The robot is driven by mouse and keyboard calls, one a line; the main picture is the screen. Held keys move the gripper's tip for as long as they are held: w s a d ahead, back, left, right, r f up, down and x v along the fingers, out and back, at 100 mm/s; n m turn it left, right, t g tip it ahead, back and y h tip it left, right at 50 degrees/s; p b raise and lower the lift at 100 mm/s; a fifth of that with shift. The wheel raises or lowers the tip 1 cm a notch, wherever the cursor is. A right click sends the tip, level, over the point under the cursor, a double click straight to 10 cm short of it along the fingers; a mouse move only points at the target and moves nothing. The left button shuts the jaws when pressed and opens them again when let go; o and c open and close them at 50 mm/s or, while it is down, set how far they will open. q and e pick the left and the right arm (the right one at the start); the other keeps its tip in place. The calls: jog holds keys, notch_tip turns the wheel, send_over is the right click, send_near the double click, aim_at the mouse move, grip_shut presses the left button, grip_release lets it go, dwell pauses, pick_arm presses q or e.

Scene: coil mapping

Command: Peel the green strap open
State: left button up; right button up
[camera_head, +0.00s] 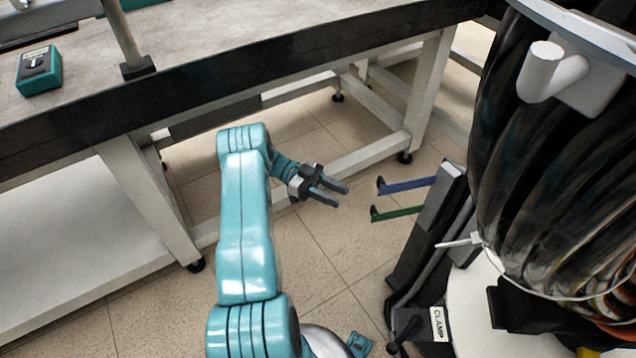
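The green strap (400,213) sticks out to the left from a dark upright post (425,225) right of centre, with a small dark tab at its free end. A blue strap (408,185) sticks out the same way just above it in the picture. My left gripper (341,195) is left of both straps, its fingers pointing right toward them. The fingers are apart with nothing between them, and a gap separates them from the strap ends.
A large black coil (545,170) with a white peg fills the right side. A clamp label (438,323) is on the stand's base. A workbench (250,60) crosses the top left and carries a teal box (40,72). Tiled floor lies between.

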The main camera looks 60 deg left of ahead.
pick_arm(q)
jog(key=v, duration=0.5)
jog(key=shift+s+a, duration=0.15)
